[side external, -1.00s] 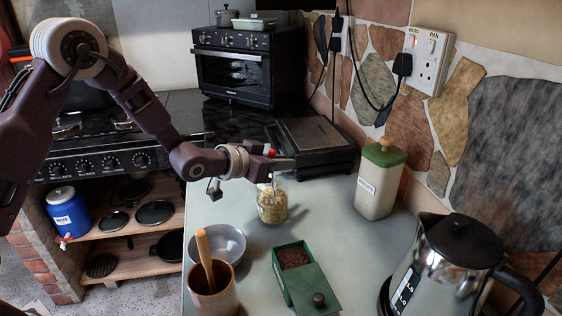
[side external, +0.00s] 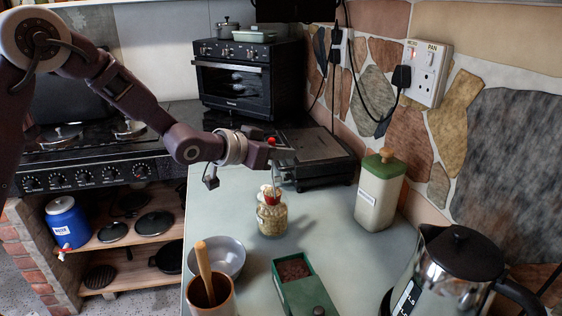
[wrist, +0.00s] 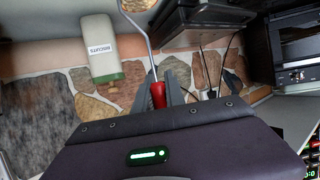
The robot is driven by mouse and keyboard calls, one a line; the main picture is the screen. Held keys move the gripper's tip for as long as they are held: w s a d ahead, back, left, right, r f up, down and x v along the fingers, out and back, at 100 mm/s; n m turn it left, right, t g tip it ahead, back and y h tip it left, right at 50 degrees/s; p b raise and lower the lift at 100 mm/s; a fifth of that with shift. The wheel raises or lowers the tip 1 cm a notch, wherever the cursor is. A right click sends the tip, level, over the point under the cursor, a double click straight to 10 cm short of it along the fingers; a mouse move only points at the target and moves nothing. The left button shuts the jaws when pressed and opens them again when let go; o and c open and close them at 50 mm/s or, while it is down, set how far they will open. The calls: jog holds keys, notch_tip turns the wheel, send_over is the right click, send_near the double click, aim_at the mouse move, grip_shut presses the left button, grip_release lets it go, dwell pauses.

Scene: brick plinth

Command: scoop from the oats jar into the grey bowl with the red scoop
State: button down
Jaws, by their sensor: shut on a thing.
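My gripper (side external: 284,153) is shut on the red handle of the scoop, above the oats jar. The jar stands upright with oats inside. The grey bowl (side external: 231,246) stands nearer the camera, to the left, and is partly hidden by a brown cup; its visible inside looks empty.
The brown cup (side external: 212,298) holds a wooden-handled tool. A green box (side external: 303,291) with dark contents lies right of the bowl. A green-topped canister (side external: 380,190), a kettle (side external: 455,270) and a black grill (side external: 315,150) stand around. The counter between jar and bowl is clear.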

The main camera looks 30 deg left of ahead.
jog(key=shift+r, duration=2.4)
jog(key=shift+a+f, duration=0.1)
jog(key=s+a+f+n+y, duration=0.1)
jog(key=s+a+f+y, duration=0.15)
jog(key=s+a, duration=0.4)
jog(key=s+d+r+m+g+h, duration=0.1)
jog(key=d+r+m+g+h, duration=0.3)
jog(key=d+m+g+h, duration=0.5)
jog(key=s+a+f+m+g+h, duration=0.1)
jog(key=s+a+f+m+g, duration=0.1)
jog(key=s+f+m+g, duration=0.6)
jog(key=s+m+g, duration=0.2)
jog(key=s+m, duration=0.2)
jog(key=m, duration=0.1)
jog(key=shift+s+g+h, duration=0.15)
jog(key=shift+g+h, duration=0.15)
jog(key=shift+h, duration=0.05)
